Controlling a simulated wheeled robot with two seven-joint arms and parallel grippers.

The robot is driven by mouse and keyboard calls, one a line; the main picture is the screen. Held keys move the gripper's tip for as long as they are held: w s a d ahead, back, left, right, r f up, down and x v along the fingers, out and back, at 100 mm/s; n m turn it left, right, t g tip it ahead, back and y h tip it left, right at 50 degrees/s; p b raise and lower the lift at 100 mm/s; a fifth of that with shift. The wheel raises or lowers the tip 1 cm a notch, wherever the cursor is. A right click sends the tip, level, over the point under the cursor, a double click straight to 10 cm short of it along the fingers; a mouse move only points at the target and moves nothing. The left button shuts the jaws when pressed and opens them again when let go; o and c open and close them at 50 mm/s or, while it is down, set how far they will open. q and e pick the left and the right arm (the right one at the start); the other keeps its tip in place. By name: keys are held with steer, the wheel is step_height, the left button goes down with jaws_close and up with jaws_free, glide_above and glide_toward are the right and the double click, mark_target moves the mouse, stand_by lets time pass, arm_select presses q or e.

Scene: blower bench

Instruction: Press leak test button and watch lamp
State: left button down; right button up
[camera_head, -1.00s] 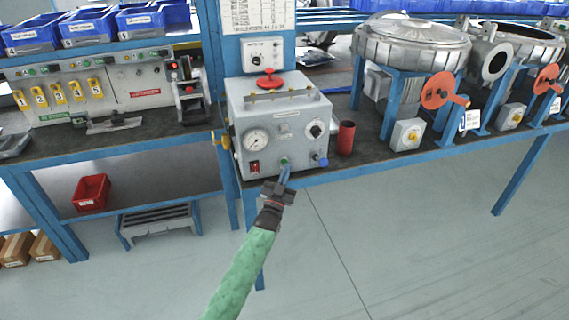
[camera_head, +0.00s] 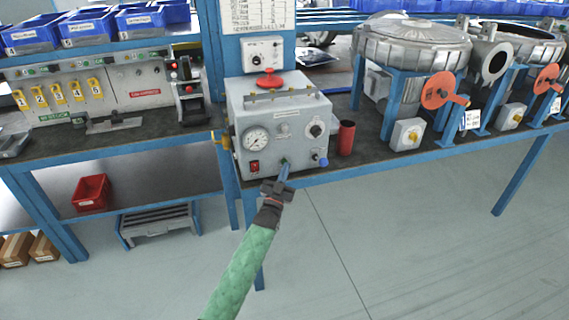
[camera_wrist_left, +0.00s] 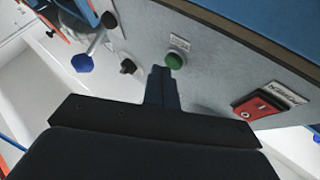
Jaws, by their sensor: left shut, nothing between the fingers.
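The leak test box is a grey cabinet (camera_head: 277,130) on the bench, with a dial gauge (camera_head: 256,139) and a black knob (camera_head: 316,129) on its front. A green button (camera_wrist_left: 175,59) shows on its panel in the left wrist view, below a small label. My left gripper (camera_head: 284,170) is shut and empty, its fingertips right at the green button, which they partly cover in the head view. In the wrist view the fingertips lie just below the button; I cannot tell whether they touch it. No lit lamp is clear on the box. My right gripper is out of view.
A red rocker switch (camera_wrist_left: 258,108) and a blue knob (camera_head: 323,162) flank the button. A red cylinder (camera_head: 346,138) stands right of the box. Large metal blower housings (camera_head: 412,45) stand further right. The floor in front of the bench is clear.

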arm_select(q)
steer(key=shift+w+a, duration=0.1)
steer(key=shift+w, duration=0.1)
stand_by(0.3)
steer(key=shift+w, duration=0.15)
stand_by(0.3)
steer(key=shift+s+d, duration=0.2)
steer(key=shift+s, duration=0.55)
steer(key=s, duration=0.1)
steer(key=s+d+p, duration=0.1)
steer(key=s, duration=0.1)
steer(key=s+p, duration=0.1)
steer(key=shift+s+d, duration=0.3)
steer(key=shift+s, duration=0.1)
stand_by(0.5)
